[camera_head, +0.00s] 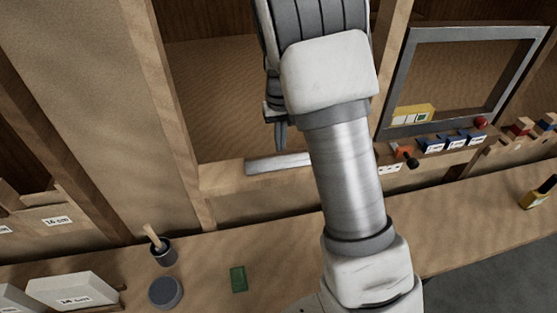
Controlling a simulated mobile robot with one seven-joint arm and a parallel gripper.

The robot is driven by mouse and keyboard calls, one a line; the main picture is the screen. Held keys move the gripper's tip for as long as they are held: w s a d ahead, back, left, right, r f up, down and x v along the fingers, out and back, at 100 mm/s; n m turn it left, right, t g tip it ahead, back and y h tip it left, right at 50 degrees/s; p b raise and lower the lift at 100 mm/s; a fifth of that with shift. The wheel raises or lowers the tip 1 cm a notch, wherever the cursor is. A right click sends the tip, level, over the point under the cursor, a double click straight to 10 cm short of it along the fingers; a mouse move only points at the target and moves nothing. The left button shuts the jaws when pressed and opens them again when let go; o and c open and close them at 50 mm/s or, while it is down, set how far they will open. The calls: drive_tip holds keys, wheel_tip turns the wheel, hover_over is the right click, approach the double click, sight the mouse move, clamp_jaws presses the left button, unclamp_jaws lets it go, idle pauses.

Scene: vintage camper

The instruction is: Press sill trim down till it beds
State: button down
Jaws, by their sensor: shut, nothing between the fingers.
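The sill trim (277,163) is a pale, light-grey strip lying along the wooden sill at the foot of the framed opening, in the head view. Its right end is hidden behind my arm. My gripper (281,148) is shut and points down, with its fingertips just above or at the trim, right of the strip's left end. I cannot tell whether they touch it. Whether the trim lies flush on the sill cannot be made out.
A grey window frame (393,79) stands at right, with small labelled blocks (457,139) on a ledge below it. The bench holds a dark cup with a brush (164,254), a round grey lid (165,292), a green piece (238,279) and white boxes (72,291).

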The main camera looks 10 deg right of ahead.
sight(280, 155)
drive_tip(key=shift+s+f+b, duration=0.1)
drive_tip(key=shift+f+b, duration=0.55)
drive_tip(key=shift+f, duration=0.3)
idle(0.7)
drive_tip(key=shift+r, duration=0.1)
drive_tip(key=shift+r+p, duration=2.4)
drive_tip(key=shift+r, duration=1.05)
drive_tip(key=s+r+t+y, duration=0.1)
drive_tip(key=s+r+t, duration=0.2)
drive_tip(key=s+r, duration=0.95)
drive_tip(key=s+r+t+h+b, duration=0.1)
drive_tip(key=s+r+t, duration=0.1)
drive_tip(key=s, duration=1.2)
drive_tip(key=shift+s+r+t+b, duration=0.2)
drive_tip(key=shift+r+t+b, duration=0.05)
drive_tip(key=shift+t+b, duration=0.1)
